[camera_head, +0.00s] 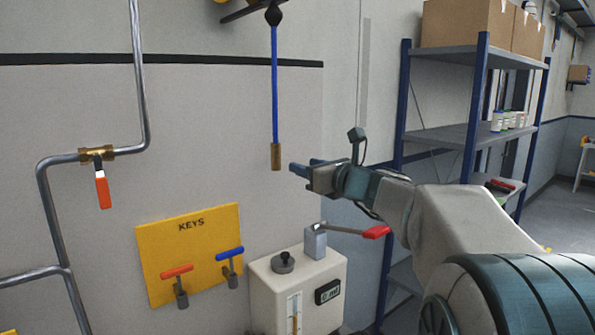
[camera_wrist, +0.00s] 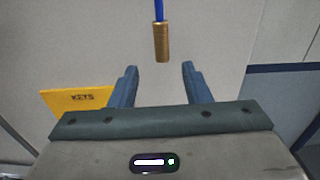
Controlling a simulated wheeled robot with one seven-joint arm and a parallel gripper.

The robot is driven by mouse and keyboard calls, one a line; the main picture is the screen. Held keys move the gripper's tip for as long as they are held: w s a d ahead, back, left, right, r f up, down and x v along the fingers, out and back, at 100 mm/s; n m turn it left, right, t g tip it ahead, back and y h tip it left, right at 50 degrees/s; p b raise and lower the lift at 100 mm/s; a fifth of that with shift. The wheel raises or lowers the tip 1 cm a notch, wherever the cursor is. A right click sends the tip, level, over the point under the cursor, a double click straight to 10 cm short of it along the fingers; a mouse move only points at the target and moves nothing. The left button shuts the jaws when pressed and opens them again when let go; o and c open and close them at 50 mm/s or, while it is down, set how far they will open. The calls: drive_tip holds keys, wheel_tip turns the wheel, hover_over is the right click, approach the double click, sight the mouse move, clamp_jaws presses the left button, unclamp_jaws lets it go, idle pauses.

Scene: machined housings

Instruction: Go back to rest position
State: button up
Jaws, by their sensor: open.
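My gripper (camera_head: 300,168) is raised in front of the wall, fingers pointing left. It is open and empty. In the wrist view the two blue fingers of my gripper (camera_wrist: 159,84) are spread well apart. A blue cord (camera_head: 274,85) hangs from above and ends in a brass-coloured cylindrical handle (camera_head: 276,156). In the head view the handle is just left of my fingertips. In the wrist view the handle (camera_wrist: 162,42) hangs beyond the fingertips, between their lines and apart from both.
A yellow KEYS board (camera_head: 190,250) carries a red and a blue key. A pale machine (camera_head: 297,290) with a red-handled lever (camera_head: 376,232) stands below my gripper. A pipe valve (camera_head: 102,190) is at left. A shelf rack (camera_head: 470,55) with boxes stands behind my arm at right.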

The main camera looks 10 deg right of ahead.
drive_tip(key=s+a+f+n+g+h, duration=0.1)
drive_tip(key=s+a+f+n+g, duration=0.35)
drive_tip(key=s+f+n, duration=0.35)
drive_tip(key=s+a+f+n+g, duration=0.4)
drive_tip(key=s+a+f+n, duration=0.1)
drive_tip(key=s+f+n, duration=0.25)
drive_tip(key=s+d+f+n+g+h, duration=0.2)
drive_tip(key=s+d+f+n+h, duration=0.1)
drive_tip(key=s+f+n, duration=0.3)
drive_tip(key=s+d+f+n+g+h, duration=0.2)
drive_tip(key=s+f+n, duration=0.4)
drive_tip(key=s+n, duration=0.3)
drive_tip(key=shift+s+d+h, duration=0.8)
drive_tip(key=shift+s+d, duration=0.1)
drive_tip(key=shift+d, duration=0.1)
drive_tip(key=shift+f, duration=0.1)
drive_tip(key=shift+c, duration=0.7)
drive_tip(key=shift+a+n, duration=0.1)
drive_tip(key=shift+n, duration=0.15)
